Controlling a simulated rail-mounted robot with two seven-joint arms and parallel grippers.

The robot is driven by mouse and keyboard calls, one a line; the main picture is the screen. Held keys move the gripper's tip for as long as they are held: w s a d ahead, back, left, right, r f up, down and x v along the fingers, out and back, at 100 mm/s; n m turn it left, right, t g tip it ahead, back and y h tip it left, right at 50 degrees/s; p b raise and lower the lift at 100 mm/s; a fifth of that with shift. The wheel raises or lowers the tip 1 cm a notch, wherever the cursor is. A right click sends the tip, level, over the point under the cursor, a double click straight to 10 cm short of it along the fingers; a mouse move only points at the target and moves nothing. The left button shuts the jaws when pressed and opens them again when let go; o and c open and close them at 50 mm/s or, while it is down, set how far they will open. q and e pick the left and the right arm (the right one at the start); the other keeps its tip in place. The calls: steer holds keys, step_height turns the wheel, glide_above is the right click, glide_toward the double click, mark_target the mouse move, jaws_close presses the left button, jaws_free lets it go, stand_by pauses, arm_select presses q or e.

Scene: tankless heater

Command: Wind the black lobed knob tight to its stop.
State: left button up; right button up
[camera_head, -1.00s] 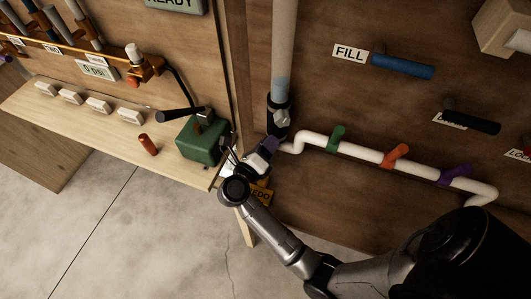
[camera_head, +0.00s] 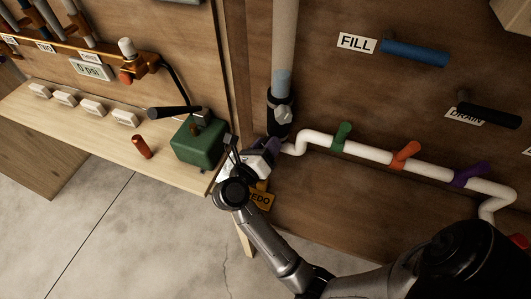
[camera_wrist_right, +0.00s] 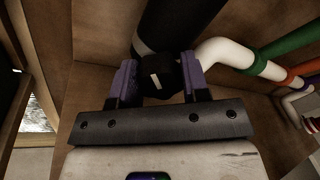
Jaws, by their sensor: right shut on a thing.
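The black lobed knob (camera_wrist_right: 160,80) shows in the right wrist view at the foot of a dark pipe sleeve, with a pale mark on its face. My right gripper (camera_wrist_right: 157,74) has its two purple fingers on either side of it and is shut on it. In the head view the right gripper (camera_head: 270,147) is just below the black fitting (camera_head: 279,117) of the vertical pipe, and its hand hides the knob there. A small grey piece sits on that fitting. My left gripper is not in view.
A white pipe (camera_head: 372,152) with green, orange and purple handles runs right beside the gripper. A green box (camera_head: 198,143) with a black lever stands left on the wooden shelf (camera_head: 100,135). A yellow tag (camera_head: 260,199) hangs below the hand. Blue and black handles stick out upper right.

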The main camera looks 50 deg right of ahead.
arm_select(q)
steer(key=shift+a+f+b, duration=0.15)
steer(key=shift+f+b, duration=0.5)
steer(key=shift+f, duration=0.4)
arm_select(e)
steer(key=shift+f+m, duration=0.1)
steer(key=shift+m, duration=0.6)
steer(key=o, duration=0.7)
steer(key=shift+o, duration=1.1)
steer(key=shift+d, duration=0.15)
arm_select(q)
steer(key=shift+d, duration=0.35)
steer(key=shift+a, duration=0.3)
arm_select(e)
steer(key=shift+a, duration=0.25)
